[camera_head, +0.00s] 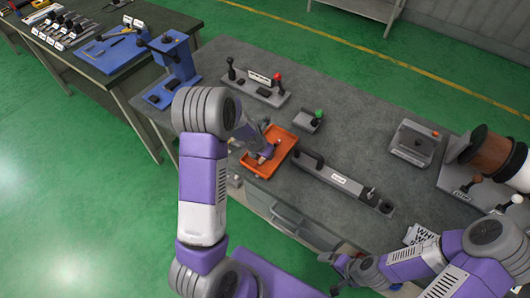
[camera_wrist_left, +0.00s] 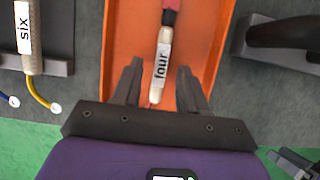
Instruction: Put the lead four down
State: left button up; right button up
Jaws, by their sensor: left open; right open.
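The lead four (camera_wrist_left: 162,55) lies in the orange tray (camera_wrist_left: 212,30), seen in the left wrist view. It has a pale sleeve with a "four" label and a red and dark part at its far end. My left gripper (camera_wrist_left: 159,72) is open, with one finger on each side of the lead and visible gaps between. In the head view the tray (camera_head: 289,143) sits near the bench's front edge, partly hidden by my left arm. My right gripper (camera_head: 343,272) is open and empty at the lower right, by the bench's front edge.
A lead labelled six (camera_wrist_left: 28,40) lies left of the tray in the left wrist view. A long grey fixture (camera_head: 340,180) stands right of the tray. A green-knobbed block (camera_head: 308,121) and a red-knobbed fixture (camera_head: 256,88) stand behind. A spool (camera_head: 490,155) is far right.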

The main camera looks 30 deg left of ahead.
pick_arm(q)
jog(key=p+v, duration=0.4)
jog(key=v, duration=0.7)
jog(key=shift+r, duration=0.15)
jog(key=shift+s, duration=0.15)
